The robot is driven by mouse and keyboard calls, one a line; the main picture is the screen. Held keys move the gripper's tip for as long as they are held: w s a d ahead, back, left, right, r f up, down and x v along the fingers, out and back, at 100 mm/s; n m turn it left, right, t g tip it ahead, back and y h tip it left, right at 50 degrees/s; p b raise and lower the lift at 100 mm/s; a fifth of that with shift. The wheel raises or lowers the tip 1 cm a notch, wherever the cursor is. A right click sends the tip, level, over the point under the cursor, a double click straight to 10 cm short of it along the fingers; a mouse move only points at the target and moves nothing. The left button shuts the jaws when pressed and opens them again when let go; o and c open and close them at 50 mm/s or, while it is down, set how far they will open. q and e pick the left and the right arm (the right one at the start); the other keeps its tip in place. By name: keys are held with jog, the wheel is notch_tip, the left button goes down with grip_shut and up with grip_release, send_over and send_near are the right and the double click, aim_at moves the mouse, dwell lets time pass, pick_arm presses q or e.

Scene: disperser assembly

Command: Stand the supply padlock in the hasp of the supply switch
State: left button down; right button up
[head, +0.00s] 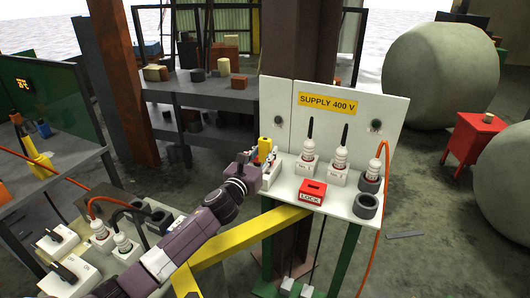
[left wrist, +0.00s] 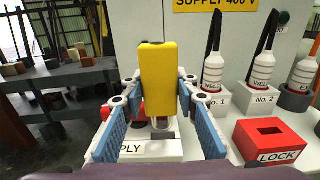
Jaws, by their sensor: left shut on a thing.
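The yellow supply padlock (head: 265,144) is upright at the left end of the white panel shelf. In the left wrist view the padlock (left wrist: 159,75) stands between the blue finger pads of my left gripper (left wrist: 160,88), which is shut on it. A grey shackle part shows below its body. The white supply switch (head: 270,175) is just under the padlock, and its label (left wrist: 140,149) is partly covered. Red parts of the switch show behind the padlock. The hasp is mostly hidden, so I cannot tell whether the shackle sits in it. My right gripper is not in view.
The red LOCK box (head: 312,192) stands on the shelf right of the switch. The No. 1 plug (head: 309,155) and No. 2 plug (head: 341,157) stand behind it. A grey ring holder (head: 366,205) is at the shelf's right end. A yellow rail (head: 245,237) runs below.

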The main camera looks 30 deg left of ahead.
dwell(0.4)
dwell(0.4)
pick_arm(q)
jog(key=shift+p, duration=0.3)
dwell(0.5)
jog(key=shift+f+b, duration=0.35)
jog(key=shift+s+f+b, duration=0.1)
jog(key=shift+f+b, duration=1.2)
jog(key=shift+f, duration=0.25)
jog(key=shift+r, duration=0.1)
jog(key=shift+r+p, duration=0.25)
jog(key=shift+p, duration=0.25)
jog(key=shift+r+p, duration=0.95)
jog(key=shift+r, duration=0.15)
